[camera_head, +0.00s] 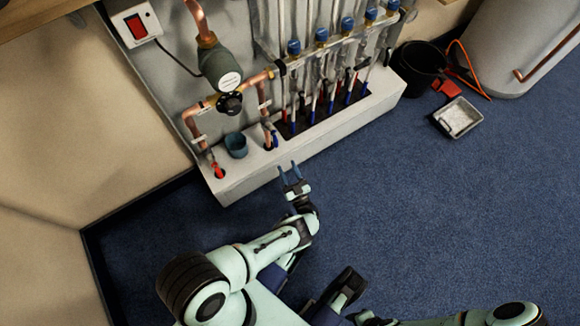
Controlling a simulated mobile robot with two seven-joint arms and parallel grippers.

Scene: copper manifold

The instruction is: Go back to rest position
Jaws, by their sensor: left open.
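My left gripper (290,175) is in the middle of the head view, its two thin fingers apart and nothing between them. It is in front of the white base of the copper manifold (230,103), seemingly over the blue floor. My left arm reaches up to it from the lower left. My right arm lies along the bottom edge at the right, and its gripper cannot be made out clearly.
A black bucket (419,66) and a grey tray (458,118) stand on the floor at right. The blue carpet (440,210) is clear at right.

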